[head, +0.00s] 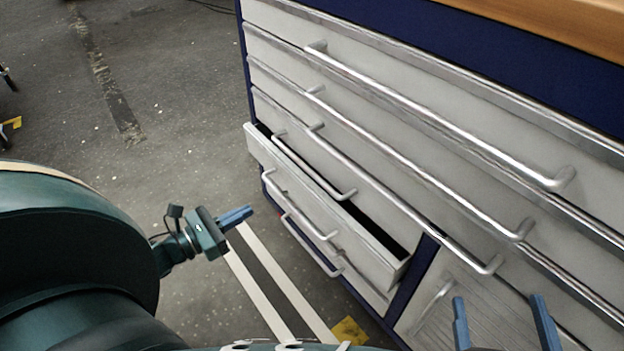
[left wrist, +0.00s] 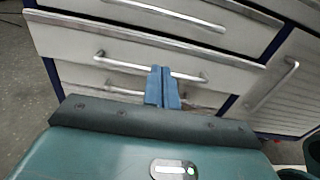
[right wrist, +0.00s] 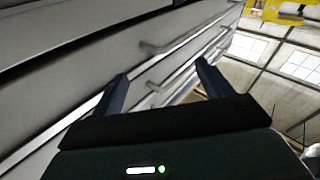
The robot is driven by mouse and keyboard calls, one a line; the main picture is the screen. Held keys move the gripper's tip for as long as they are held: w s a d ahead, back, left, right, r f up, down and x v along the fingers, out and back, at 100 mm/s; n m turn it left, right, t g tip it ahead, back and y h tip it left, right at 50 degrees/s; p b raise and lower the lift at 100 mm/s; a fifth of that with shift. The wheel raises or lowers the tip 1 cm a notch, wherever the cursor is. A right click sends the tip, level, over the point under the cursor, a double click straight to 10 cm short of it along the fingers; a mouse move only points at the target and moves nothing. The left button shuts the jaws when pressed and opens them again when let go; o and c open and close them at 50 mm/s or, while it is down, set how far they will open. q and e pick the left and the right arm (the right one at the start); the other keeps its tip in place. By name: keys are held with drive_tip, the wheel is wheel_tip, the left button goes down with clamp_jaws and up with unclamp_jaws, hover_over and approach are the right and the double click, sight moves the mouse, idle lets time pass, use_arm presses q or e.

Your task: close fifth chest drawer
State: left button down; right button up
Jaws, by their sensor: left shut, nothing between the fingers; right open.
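The fifth chest drawer (head: 330,215) is partly open. Its pale front stands out from the chest, with a dark gap (head: 375,225) along its top edge. My left gripper (head: 250,211) is shut and empty, left of the drawer front and apart from it in the head view. In the left wrist view the left fingertips (left wrist: 163,70) point at a drawer front and overlap its bar handle (left wrist: 120,65); I cannot tell whether they touch. My right gripper (head: 502,308) is open and empty before the chest's lower right part; it also shows in the right wrist view (right wrist: 163,72).
Long bar handles (head: 430,110) stick out from the wide upper drawers. A sixth drawer handle (head: 305,248) lies below the open drawer. A cabinet door (head: 460,285) is at lower right. The grey floor (head: 180,80) left of the chest is free.

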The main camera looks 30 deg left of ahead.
sight(302, 181)
use_arm(q)
drive_tip(key=b+x, duration=0.3)
drive_tip(key=x, duration=0.9)
drive_tip(key=shift+w+d, duration=0.2)
drive_tip(key=shift+w, duration=0.1)
drive_tip(key=shift+w+d+b, duration=0.2)
drive_tip(key=shift+w+b, duration=0.15)
drive_tip(key=shift+w, duration=0.15)
use_arm(e)
drive_tip(key=shift+a+r+m+y, duration=0.15)
drive_tip(key=shift+a+m+y, duration=0.25)
drive_tip(key=shift+y, duration=0.1)
use_arm(q)
drive_tip(key=shift+b+x, duration=0.45)
drive_tip(key=shift+x, duration=0.75)
drive_tip(key=shift+w, duration=0.1)
drive_tip(key=shift+a, duration=0.15)
